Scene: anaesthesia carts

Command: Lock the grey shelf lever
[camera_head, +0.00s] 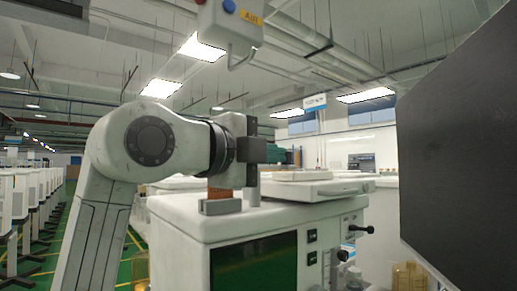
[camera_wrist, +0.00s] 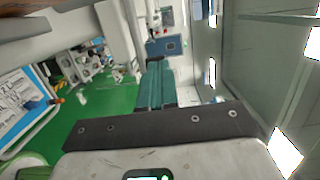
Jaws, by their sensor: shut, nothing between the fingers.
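My gripper (camera_wrist: 155,68) shows in the wrist view as two teal fingers lying side by side, shut with nothing between them. In the head view its teal end (camera_head: 292,156) shows just past the dark wrist block, above the top of a white cart (camera_head: 184,222). A small grey block with an orange-brown post (camera_head: 220,207) stands on the cart top below my wrist. Black-knobbed levers (camera_head: 361,229) stick out at the cart's right side, well below and right of my gripper. I cannot tell which part is the grey shelf lever; no clear grey lever shows.
A white tray-like top (camera_head: 318,190) lies on the cart's right part. A large dark panel (camera_head: 460,150) fills the right edge, and a white box (camera_head: 230,28) hangs above my arm. Rows of white carts (camera_head: 30,197) stand at left beside green floor.

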